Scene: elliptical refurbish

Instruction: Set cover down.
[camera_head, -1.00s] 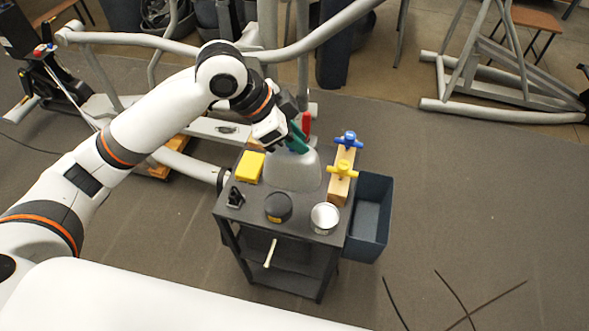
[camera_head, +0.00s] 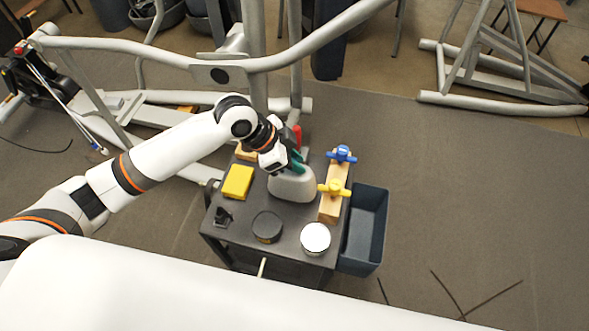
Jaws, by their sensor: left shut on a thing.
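The grey cover (camera_head: 292,187) is a rounded, light grey shell. It is at the back middle of the dark cart top (camera_head: 288,228), upright, with its lower edge at or close to the surface; I cannot tell if it touches. My left gripper (camera_head: 296,164), with green fingers, is shut on the upper part of the cover, coming in from the left. The fingertips are partly hidden against the cover. My right gripper is not in view.
Around the cover stand a yellow block (camera_head: 238,181), a wooden block (camera_head: 331,201) with blue and yellow knobs, a black round tin (camera_head: 267,227) and a white-topped can (camera_head: 315,239). A dark blue bin (camera_head: 365,230) is at the cart's right. The elliptical's grey frame (camera_head: 150,48) rises behind.

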